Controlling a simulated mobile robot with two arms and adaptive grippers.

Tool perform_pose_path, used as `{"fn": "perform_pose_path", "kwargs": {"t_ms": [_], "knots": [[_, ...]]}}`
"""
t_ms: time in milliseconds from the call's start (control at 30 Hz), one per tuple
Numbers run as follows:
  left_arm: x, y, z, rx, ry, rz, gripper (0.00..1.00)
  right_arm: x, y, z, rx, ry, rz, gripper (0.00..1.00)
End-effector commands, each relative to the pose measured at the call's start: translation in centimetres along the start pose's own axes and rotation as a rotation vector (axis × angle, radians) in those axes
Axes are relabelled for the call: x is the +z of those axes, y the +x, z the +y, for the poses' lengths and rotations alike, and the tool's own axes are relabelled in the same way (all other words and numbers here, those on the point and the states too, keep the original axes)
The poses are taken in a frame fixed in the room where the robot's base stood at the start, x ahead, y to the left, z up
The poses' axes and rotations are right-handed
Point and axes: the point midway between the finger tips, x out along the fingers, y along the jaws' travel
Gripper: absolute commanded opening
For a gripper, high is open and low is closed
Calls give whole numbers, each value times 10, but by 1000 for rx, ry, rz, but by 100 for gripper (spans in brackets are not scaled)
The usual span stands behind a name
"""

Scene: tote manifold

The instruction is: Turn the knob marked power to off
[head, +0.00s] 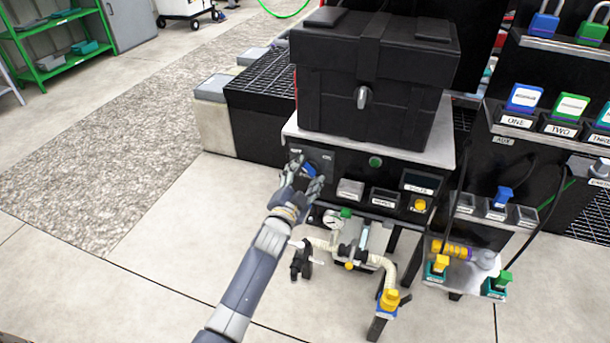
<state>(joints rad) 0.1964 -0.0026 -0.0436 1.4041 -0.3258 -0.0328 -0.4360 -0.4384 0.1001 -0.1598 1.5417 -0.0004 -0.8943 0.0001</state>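A blue knob (309,170) sits at the left end of the dark front panel, below the black case. The small labels beside it are too small to read, so I cannot tell which one it points at. My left gripper (306,175) is at this knob, its two fingers spread apart with the knob between their tips. The fingers hide part of the knob, and I cannot tell whether they touch it. My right gripper is not in view.
The black case (375,75) stands on the panel's top, just above. Right of the knob are a green button (375,162) and a yellow knob (420,205). Pipes with a gauge (333,222) and valves lie below. Open floor is at the left.

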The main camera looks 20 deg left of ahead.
Motion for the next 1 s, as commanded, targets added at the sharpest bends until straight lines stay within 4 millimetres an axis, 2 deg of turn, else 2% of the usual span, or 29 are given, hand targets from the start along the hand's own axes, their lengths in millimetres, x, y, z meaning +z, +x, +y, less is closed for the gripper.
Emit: {"fn": "perform_pose_path", "kwargs": {"t_ms": [233, 367, 567, 800, 1000], "knots": [[-1, -1, 0, 0, 2, 1, 58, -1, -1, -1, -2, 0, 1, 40], [0, -8, 1, 2, 3, 0, 58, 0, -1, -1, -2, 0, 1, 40], [0, -36, 1, 2, 2, 1, 58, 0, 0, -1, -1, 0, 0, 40], [1, -83, 1, 2, 2, -1, 58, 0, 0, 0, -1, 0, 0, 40], [1, -109, 1, 1, 2, -1, 58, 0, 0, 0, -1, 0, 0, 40]]}}
